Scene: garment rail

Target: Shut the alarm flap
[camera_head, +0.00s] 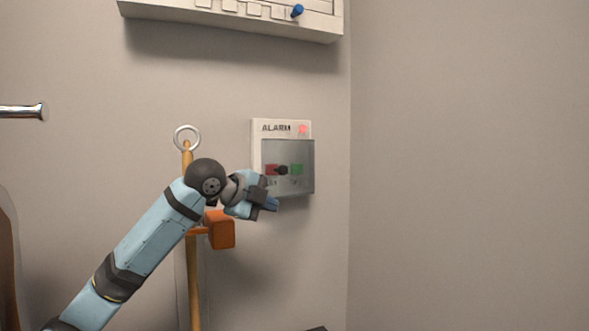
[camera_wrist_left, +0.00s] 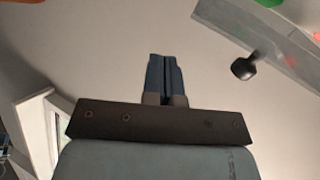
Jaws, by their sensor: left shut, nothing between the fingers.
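The alarm box (camera_head: 257,150) is a pale panel on the wall, marked ALARM, with a lit red lamp. Its flap (camera_head: 306,156) is a grey see-through cover with a dark knob, over a red and a green patch. The flap sits offset past the box's right side and seems to stand off it; how far is unclear. In the left wrist view the flap (camera_wrist_left: 225,18) crosses the upper right, its knob (camera_wrist_left: 243,68) sticking out. My left gripper (camera_head: 274,204) is shut and empty, just below the flap's lower left part; contact is not visible. It also shows in the wrist view (camera_wrist_left: 164,72).
A yellow pole (camera_head: 194,290) with a ring on top and an orange block (camera_head: 221,229) stands behind my left arm. A white wall unit (camera_head: 235,18) with a blue knob hangs above. A metal rail end (camera_head: 22,111) is at left. The right wall is bare.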

